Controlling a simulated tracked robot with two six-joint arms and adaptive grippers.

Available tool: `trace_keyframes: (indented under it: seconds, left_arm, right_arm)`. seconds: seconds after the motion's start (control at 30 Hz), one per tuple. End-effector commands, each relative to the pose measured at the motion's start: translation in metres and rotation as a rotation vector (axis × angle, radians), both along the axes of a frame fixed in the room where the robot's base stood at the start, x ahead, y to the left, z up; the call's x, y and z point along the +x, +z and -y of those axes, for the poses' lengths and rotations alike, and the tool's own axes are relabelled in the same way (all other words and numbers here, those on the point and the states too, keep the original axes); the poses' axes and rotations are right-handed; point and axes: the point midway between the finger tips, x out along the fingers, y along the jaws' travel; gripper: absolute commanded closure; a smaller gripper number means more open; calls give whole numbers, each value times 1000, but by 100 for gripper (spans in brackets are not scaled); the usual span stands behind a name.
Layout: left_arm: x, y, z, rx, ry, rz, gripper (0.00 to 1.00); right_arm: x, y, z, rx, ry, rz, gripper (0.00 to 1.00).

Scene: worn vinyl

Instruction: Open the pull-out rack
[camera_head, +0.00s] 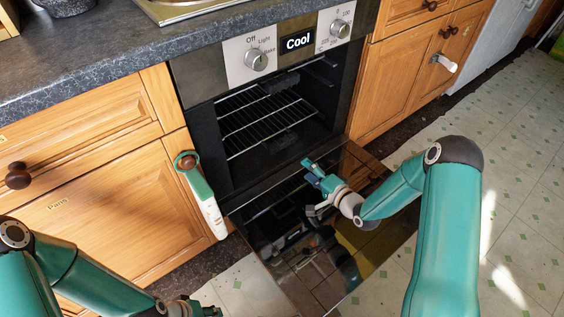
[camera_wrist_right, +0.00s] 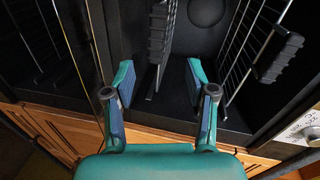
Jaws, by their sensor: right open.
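The oven is open, with its glass door (camera_head: 340,255) folded down. Inside are an upper wire rack (camera_head: 262,106) and a lower one, each with a dark grip at its front. The upper grip (camera_head: 285,82) and lower grip (camera_head: 283,140) show in the head view. In the right wrist view, the lower grip (camera_wrist_right: 158,30) is ahead between the fingers and the upper grip (camera_wrist_right: 280,58) is to the right. My right gripper (camera_head: 311,173) is open and empty above the door, apart from both grips. My left gripper (camera_head: 203,309) is cut off at the bottom edge.
Wooden cabinets flank the oven, with a dark counter (camera_head: 130,50) at left. A green-and-white tool (camera_head: 205,200) hangs from a knob beside the oven's left edge. Oven dials (camera_head: 257,60) sit above the opening. Patterned floor (camera_head: 520,170) is clear at right.

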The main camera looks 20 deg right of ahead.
Motion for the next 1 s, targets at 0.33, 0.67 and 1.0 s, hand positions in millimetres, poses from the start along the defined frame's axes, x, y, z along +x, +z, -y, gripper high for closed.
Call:
trace_keyframes:
  seconds: [0.33, 0.67, 1.0]
  left_arm:
    - [0, -78, 0, 0, 0, 0, 60]
    - [0, -88, 0, 0, 0, 1, 60]
    - [0, -114, 0, 0, 0, 0, 60]
  right_arm:
    - [12, -41, 24, 173, 0, 136, 44]
    - [36, -41, 16, 190, 7, 149, 44]
    - [103, -43, -8, 188, 6, 150, 44]
